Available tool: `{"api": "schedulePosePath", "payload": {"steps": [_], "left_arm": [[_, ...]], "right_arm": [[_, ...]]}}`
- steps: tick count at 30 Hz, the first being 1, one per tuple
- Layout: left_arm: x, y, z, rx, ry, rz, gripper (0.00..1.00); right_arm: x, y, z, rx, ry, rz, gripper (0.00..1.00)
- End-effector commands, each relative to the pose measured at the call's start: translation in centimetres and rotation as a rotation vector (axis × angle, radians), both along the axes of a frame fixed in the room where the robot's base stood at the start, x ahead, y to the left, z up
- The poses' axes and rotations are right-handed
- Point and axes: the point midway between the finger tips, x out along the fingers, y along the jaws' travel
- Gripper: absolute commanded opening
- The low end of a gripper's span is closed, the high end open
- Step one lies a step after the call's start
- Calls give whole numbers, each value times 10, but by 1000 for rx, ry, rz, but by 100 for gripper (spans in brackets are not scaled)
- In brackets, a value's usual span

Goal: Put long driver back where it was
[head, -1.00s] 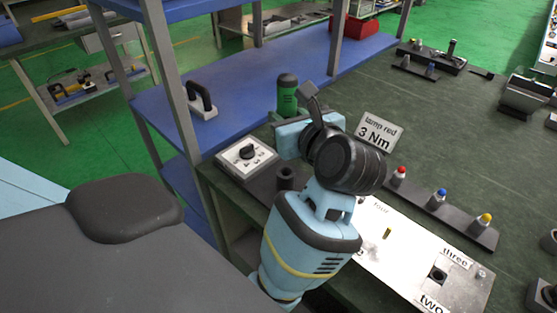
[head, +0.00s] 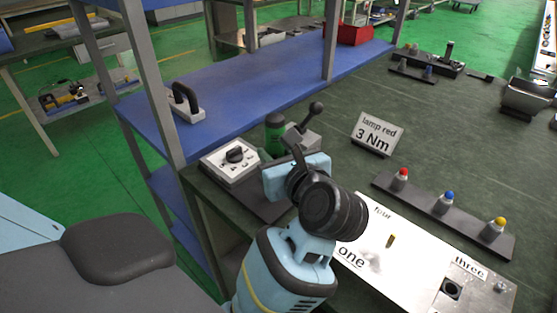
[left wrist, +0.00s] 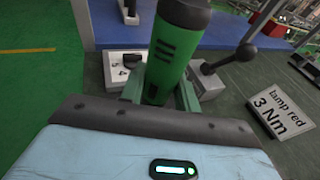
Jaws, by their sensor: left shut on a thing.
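The long driver (head: 275,135) is a green cylinder with a dark top. It stands upright at the far side of my left gripper (head: 280,158), above the table's left end. In the left wrist view the green driver body (left wrist: 175,50) sits between the gripper's fingers, which are shut on it. The driver's lower end is hidden behind the gripper in the head view, so I cannot tell whether it touches anything. The black cylindrical holder seen earlier on the dark base is hidden now. My right gripper is not in view.
A white dial box (head: 232,162) stands just left of the driver. A grey box with a ball-topped lever (head: 305,130) is close on its right. A "lamp red 3 Nm" sign (head: 378,133) stands farther right. Blue shelves (head: 250,85) with grey posts border the table.

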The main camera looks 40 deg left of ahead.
Motion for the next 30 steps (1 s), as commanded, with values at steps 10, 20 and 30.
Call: {"api": "schedulePosePath", "payload": {"steps": [10, 20, 30], "left_arm": [[0, 0, -4, 1, -5, -1, 0], [0, 0, -7, -1, -2, -1, 53], [0, 0, -2, 1, -4, -1, 53]], "right_arm": [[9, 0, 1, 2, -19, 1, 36], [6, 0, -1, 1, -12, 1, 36], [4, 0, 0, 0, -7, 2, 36]]}}
